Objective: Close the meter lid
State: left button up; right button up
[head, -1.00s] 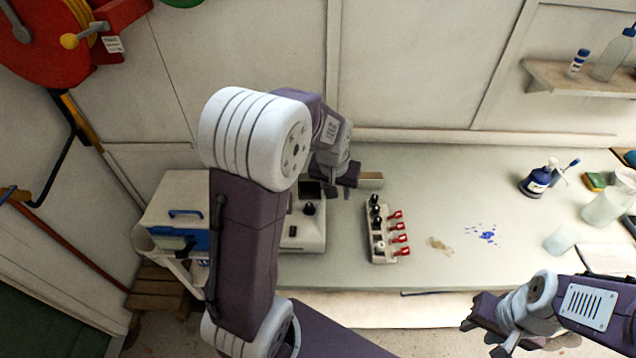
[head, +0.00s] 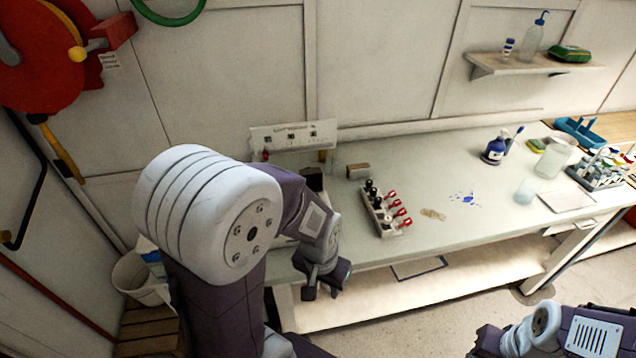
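The meter is mostly hidden behind my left arm. A dark part (head: 311,179), which seems to belong to it, shows above the arm's wrist at the bench's left end. I cannot tell how its lid stands. My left gripper (head: 324,287) points down at the bench's front edge, right of and nearer than the dark part. Its fingers look apart with nothing between them. My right gripper (head: 482,341) is low at the right, in front of the bench and partly cut off by the frame. Its finger gap is unclear.
A switch block with red levers (head: 386,209) and a small brown block (head: 358,171) lie right of my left wrist. A white labelled panel (head: 292,137) stands behind. The bench middle is mostly clear.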

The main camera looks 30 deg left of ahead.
aim_at(313, 176)
jog(key=k+j+z, duration=0.3)
jog(key=j, duration=0.25)
jog(key=k+j+z, duration=0.25)
jog(key=j, duration=0.25)
jog(key=k+j+z, duration=0.3)
jog(key=j+z, duration=0.15)
jog(key=j, duration=0.25)
jog(key=k+j+z, duration=0.15)
jog(key=j, duration=0.25)
jog(key=k+j+z, duration=0.15)
jog(key=j, duration=0.25)
jog(key=k+j+z, duration=0.15)
jog(key=j, duration=0.25)
